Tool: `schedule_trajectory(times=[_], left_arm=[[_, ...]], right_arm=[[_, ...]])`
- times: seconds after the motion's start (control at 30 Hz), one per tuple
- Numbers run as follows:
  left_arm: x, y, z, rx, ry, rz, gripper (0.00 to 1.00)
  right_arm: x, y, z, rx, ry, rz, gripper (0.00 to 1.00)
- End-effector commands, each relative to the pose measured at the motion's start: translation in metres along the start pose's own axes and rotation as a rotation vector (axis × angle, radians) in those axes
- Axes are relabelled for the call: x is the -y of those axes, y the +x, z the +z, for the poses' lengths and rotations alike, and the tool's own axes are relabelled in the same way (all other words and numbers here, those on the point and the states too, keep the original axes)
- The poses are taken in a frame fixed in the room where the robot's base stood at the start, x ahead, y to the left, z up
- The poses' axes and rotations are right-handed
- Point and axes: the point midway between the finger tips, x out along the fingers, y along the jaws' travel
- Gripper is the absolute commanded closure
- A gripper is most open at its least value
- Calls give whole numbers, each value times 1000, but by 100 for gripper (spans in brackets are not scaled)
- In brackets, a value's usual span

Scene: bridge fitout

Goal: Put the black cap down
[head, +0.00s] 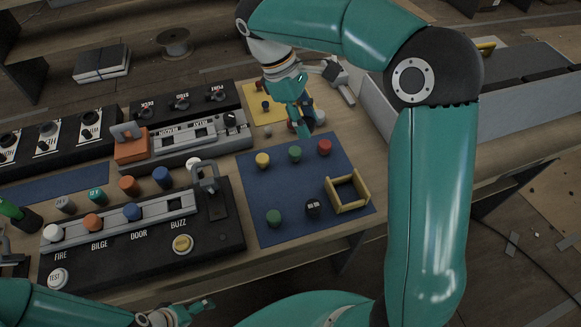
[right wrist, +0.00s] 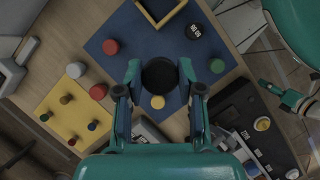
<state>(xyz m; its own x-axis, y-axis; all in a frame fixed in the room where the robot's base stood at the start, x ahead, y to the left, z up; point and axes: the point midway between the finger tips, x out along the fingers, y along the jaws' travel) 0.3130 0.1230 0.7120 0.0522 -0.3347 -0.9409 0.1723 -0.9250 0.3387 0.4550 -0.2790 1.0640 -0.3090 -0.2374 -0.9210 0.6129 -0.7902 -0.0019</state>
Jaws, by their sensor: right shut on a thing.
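My right gripper (head: 305,128) hangs over the far edge of the blue mat (head: 290,180), with the yellow, green and red caps in front of it. In the right wrist view its fingers (right wrist: 160,88) are shut on a plain black cap (right wrist: 160,74), seen from above. I cannot make that cap out in the head view.
The mat holds a yellow cap (head: 262,160), green cap (head: 294,153), red cap (head: 324,147), another green cap (head: 273,217) and a yellow open frame (head: 347,192). Switch panels (head: 140,240) stand left. A yellow mat (head: 284,115) lies behind. Mat space between the cap rows is clear.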

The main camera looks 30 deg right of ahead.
Motion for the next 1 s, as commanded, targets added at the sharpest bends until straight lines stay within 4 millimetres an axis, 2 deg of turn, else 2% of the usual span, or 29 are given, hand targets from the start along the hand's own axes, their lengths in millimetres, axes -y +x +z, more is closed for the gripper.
schedule_trajectory(times=[0.17, 0.6, 0.7, 1.0], left_arm=[[0, -1, 1, 1, 0, 0, 7], [-4, -10, 0, 1, 0, 0, 7], [-4, -12, 0, 1, 0, 0, 7], [-5, -15, 0, 1, 0, 0, 7]], right_arm=[[1, 19, -11, 4, -8, 1, 83], [2, 120, -55, 5, -12, 1, 83], [2, 134, -61, 4, -11, 1, 83], [2, 158, -71, 4, -11, 1, 83]])
